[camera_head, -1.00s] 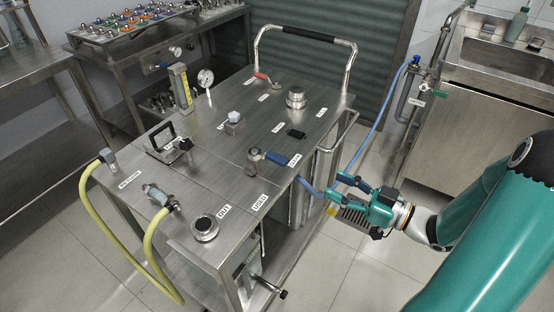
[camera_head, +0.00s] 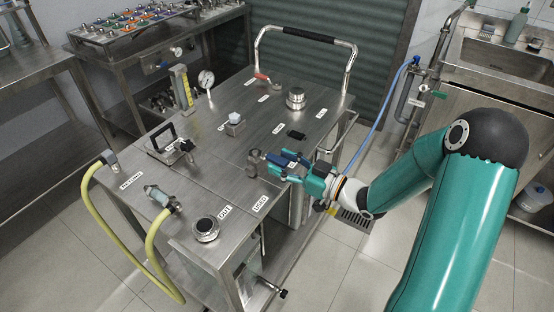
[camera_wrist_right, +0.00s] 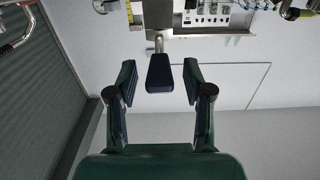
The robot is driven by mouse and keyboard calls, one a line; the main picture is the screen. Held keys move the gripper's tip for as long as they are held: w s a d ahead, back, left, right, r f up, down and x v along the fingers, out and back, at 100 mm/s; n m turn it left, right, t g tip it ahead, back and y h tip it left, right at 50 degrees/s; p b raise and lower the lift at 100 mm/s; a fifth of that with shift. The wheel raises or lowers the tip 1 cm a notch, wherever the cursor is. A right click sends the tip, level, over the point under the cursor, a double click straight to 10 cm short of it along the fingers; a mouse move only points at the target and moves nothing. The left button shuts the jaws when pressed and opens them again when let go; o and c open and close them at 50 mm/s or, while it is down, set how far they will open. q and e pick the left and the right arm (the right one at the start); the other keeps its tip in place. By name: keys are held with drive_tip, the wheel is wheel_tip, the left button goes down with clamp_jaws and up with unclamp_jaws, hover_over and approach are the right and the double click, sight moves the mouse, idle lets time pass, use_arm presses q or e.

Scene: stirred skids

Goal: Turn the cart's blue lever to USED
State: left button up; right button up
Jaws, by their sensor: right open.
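The blue lever (camera_head: 276,158) is on the cart's top (camera_head: 215,165), at its right edge. Its metal valve body (camera_head: 253,158) is at the lever's left end. The lever points right, toward a mostly hidden label. The USED label (camera_head: 261,203) is nearer the cart's front edge. My right gripper (camera_head: 283,164) is open around the lever's end, its fingers on either side. In the right wrist view the lever (camera_wrist_right: 159,74) sits between the two open fingertips (camera_wrist_right: 160,84), with gaps on both sides. My left gripper is not in view.
A sink (camera_head: 505,58) stands at the back right.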

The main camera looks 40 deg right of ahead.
drive_tip(key=shift+x, duration=0.75)
clamp_jaws()
